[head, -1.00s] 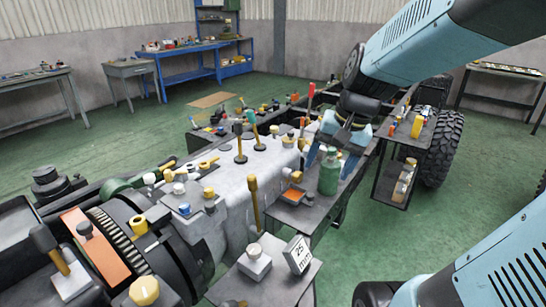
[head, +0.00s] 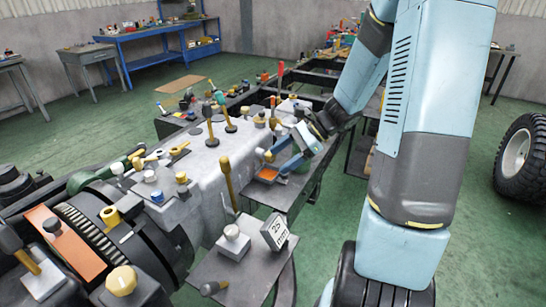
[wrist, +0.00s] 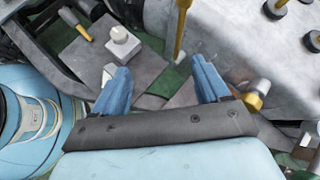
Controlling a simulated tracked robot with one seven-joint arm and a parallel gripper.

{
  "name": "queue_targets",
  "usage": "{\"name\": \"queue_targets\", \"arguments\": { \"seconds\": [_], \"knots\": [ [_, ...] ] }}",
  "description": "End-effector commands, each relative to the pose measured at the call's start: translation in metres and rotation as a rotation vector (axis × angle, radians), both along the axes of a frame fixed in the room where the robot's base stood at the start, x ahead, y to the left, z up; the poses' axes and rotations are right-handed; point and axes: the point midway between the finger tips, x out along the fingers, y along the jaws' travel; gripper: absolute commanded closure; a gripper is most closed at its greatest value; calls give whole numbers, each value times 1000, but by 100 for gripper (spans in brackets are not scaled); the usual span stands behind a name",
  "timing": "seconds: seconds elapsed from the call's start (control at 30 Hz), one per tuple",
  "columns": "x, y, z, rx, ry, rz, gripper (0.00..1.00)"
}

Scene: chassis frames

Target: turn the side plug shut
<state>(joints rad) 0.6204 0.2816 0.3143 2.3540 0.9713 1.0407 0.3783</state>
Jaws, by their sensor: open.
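A small brass-yellow plug (head: 268,156) sticks out from the side of the grey housing (head: 240,150) in the head view; I take it for the side plug. A brass fitting (wrist: 257,94), likely the same one, shows just right of the right finger in the wrist view. My gripper (head: 280,161) is open beside the housing, its blue fingers close to the plug. In the wrist view my gripper (wrist: 161,70) has nothing between its fingers. The plug is outside the jaws there. I cannot tell whether a finger touches it.
A block marked 25 (head: 275,232) and a pale knobbed block (head: 233,242) stand on the front shelf. Several knobs and levers crowd the housing top.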

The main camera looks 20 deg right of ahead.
Motion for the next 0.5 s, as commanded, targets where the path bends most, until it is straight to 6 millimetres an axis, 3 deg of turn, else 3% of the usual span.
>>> {"name": "queue_targets", "arguments": {
  "seconds": [0.5],
  "knots": [
    [61, -47, -69, 461, 302, -472, 25]
  ]
}}
